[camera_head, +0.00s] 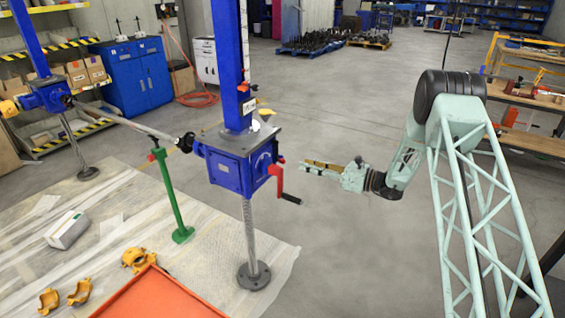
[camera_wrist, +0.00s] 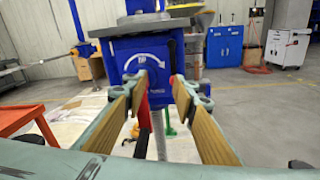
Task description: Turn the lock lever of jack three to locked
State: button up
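The nearer jack has a blue gear housing (camera_head: 230,168) on a threaded spindle, under a blue column. A red crank arm (camera_head: 278,180) with a black handle is on its right face, with a small red part (camera_head: 281,160) just above. I cannot read which jack is number three or tell the lock lever for certain. My gripper (camera_head: 304,167) is open and empty, right of the housing and apart from it. In the wrist view the housing (camera_wrist: 128,68) is ahead, with a white curved arrow. The red crank arm (camera_wrist: 143,108) shows between my fingers; another red bit is partly hidden by the right finger.
A second blue jack (camera_head: 45,95) stands at the far left, joined by a grey shaft (camera_head: 125,122). A green stand (camera_head: 172,195) is beneath the shaft. An orange table (camera_head: 160,296) and yellow clamps (camera_head: 80,291) are in front. The floor behind my gripper is clear.

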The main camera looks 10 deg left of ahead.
aim_at(283, 161)
jog(key=shift+m+t, duration=0.6)
jog(key=shift+m, duration=0.2)
jog(key=shift+w+d+f, duration=0.2)
jog(key=shift+w+f, duration=0.15)
jog(key=shift+f, duration=0.3)
jog(key=shift+w+d+f, duration=0.15)
jog(key=shift+w+f, duration=0.2)
jog(key=shift+f, duration=0.35)
jog(key=shift+w+d+f, duration=0.2)
jog(key=shift+w+f, duration=0.15)
jog(key=shift+f, duration=0.3)
jog(key=shift+a, duration=0.15)
jog(key=shift+b+x, duration=0.65)
jog(key=shift+x, duration=6.1)
jog(key=shift+c, duration=0.9)
grip_shut()
